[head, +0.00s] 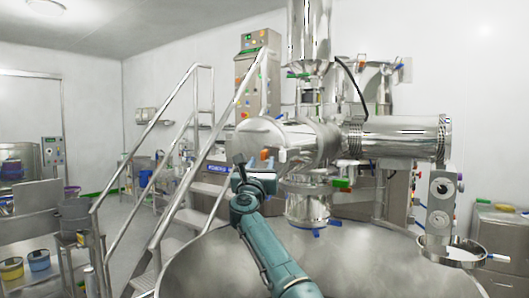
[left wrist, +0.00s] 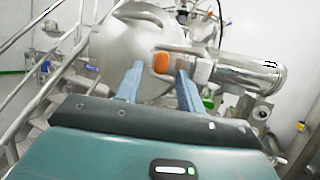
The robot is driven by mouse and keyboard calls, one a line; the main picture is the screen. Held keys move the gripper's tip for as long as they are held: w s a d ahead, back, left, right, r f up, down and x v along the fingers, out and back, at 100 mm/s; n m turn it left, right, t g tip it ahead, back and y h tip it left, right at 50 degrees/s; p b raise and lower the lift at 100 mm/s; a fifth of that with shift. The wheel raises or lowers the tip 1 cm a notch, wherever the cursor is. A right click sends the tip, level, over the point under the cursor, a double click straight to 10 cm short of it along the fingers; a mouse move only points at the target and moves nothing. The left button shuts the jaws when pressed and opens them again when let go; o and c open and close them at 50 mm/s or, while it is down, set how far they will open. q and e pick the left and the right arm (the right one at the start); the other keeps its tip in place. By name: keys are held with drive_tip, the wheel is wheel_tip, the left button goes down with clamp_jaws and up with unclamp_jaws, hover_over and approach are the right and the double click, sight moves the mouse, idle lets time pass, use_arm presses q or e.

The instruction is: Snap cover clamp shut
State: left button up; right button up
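The steel cover (head: 258,132) is the rounded front end of a horizontal steel housing at the centre of the head view. It also shows as a large pale dome in the left wrist view (left wrist: 125,45). An orange grip (head: 264,154), apparently part of the clamp, is at the cover's lower right edge and shows in the left wrist view (left wrist: 161,62). My left gripper (head: 254,163) is in front of it with its fingers apart. In the left wrist view the orange grip appears between the blue fingers; I cannot tell whether they touch it. My right gripper is not in view.
A large steel bowl (head: 205,262) lies below my left arm. Stairs with a handrail (head: 172,205) stand at the left. A steel cylinder (head: 400,137) extends right from the housing. A grey bracket (head: 440,200) and ring tray (head: 432,245) are at the right.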

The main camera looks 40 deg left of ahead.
use_arm(q)
drive_tip(key=shift+p+x, duration=0.45)
drive_tip(key=shift+x, duration=2.05)
clamp_jaws()
